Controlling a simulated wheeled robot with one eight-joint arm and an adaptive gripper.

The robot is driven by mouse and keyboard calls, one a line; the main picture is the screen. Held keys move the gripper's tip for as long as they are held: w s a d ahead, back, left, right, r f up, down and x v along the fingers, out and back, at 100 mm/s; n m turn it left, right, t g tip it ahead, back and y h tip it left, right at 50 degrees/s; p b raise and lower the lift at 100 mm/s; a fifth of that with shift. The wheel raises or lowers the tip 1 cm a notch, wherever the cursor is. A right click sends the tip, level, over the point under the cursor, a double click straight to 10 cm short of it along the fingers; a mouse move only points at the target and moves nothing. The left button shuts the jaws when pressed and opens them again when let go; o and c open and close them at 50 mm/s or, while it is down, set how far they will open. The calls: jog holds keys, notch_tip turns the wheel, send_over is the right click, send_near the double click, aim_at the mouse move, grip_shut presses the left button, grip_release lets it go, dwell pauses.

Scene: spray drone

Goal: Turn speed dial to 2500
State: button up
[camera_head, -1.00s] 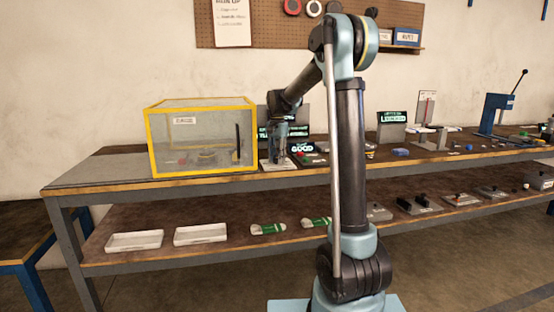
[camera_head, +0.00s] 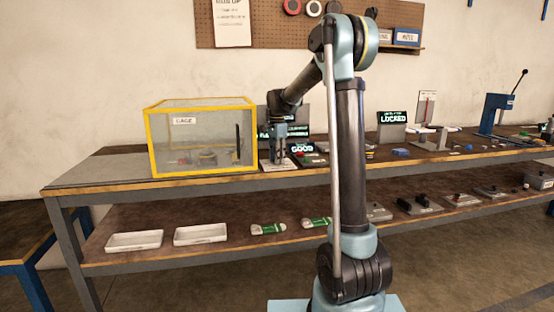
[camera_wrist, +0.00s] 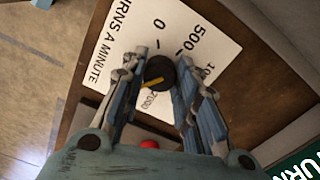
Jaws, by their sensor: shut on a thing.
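The speed dial (camera_wrist: 159,74) is a round black knob with a yellow pointer line, seen in the wrist view. It sits on a white plate (camera_wrist: 190,22) printed "TURNS A MINUTE" with 0, 500 and 2000 readable; a further number is partly hidden. The yellow line slants toward the lower left of the picture; the number it points to is covered by a finger. My gripper (camera_wrist: 161,68) has its two fingers on opposite sides of the knob, shut on it. In the head view my gripper (camera_head: 278,158) is low over the bench, right of the yellow-framed cage, and the dial is hidden.
The yellow-framed clear cage (camera_head: 202,140) stands close left of my gripper. A dark screen reading "GOOD" (camera_head: 303,149) is close right. A red button (camera_wrist: 149,144) shows below the dial in the wrist view. A "LOCKED" display (camera_head: 393,118) stands farther right on the bench.

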jog(key=shift+w+a, duration=0.1)
jog(key=shift+w, duration=0.05)
jog(key=o, duration=1.1)
jog(key=shift+c, duration=0.2)
notch_tip(320, 180, up, 12)
jog(key=shift+f, duration=0.1)
